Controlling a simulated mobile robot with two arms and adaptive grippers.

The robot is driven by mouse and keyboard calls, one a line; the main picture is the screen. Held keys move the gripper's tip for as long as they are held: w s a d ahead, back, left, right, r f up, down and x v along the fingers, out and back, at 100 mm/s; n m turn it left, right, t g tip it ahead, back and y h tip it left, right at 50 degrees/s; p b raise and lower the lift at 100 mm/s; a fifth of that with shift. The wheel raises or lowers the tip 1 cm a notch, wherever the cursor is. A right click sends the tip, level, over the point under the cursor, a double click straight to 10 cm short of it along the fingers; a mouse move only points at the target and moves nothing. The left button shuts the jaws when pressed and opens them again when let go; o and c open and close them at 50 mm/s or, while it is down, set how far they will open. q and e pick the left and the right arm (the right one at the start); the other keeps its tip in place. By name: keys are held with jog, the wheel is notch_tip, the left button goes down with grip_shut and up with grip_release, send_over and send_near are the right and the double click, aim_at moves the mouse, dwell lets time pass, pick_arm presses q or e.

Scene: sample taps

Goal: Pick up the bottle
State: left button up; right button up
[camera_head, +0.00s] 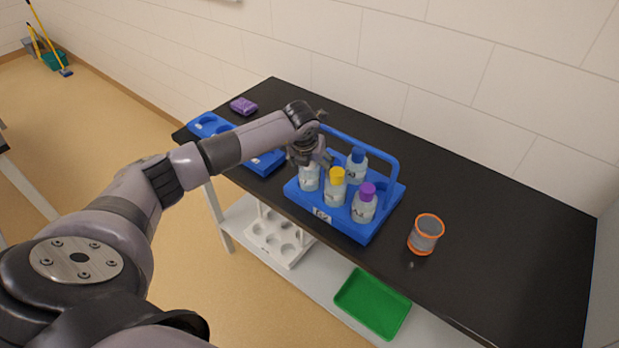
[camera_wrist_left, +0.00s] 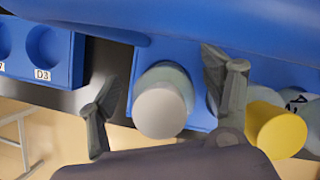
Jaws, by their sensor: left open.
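A blue carrier (camera_head: 346,232) with an arched handle stands on the black bench and holds several clear bottles. One bottle (camera_head: 309,180) at its left is partly covered by my left gripper (camera_head: 316,160). In the left wrist view this bottle (camera_wrist_left: 162,108) shows a pale grey-white cap and stands between the two open fingers of the left gripper (camera_wrist_left: 165,80), with visible gaps at both sides. The other bottles have a yellow cap (camera_head: 337,174), a blue cap (camera_head: 358,155) and a purple cap (camera_head: 367,188). My right gripper is out of view.
The carrier's handle (camera_head: 370,150) arches beside the left gripper. A blue rack with round wells (camera_head: 210,125) lies to the left, labelled D3 in the wrist view (camera_wrist_left: 40,50). A purple item (camera_head: 243,106) lies behind it. An orange-rimmed beaker (camera_head: 425,235) stands right; the bench beyond is clear.

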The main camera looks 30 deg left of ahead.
pick_arm(q)
jog(key=shift+c, duration=0.2)
jog(key=shift+c, duration=0.7)
jog(key=c, duration=1.2)
jog(key=shift+c, duration=0.6)
jog(key=shift+r, duration=0.1)
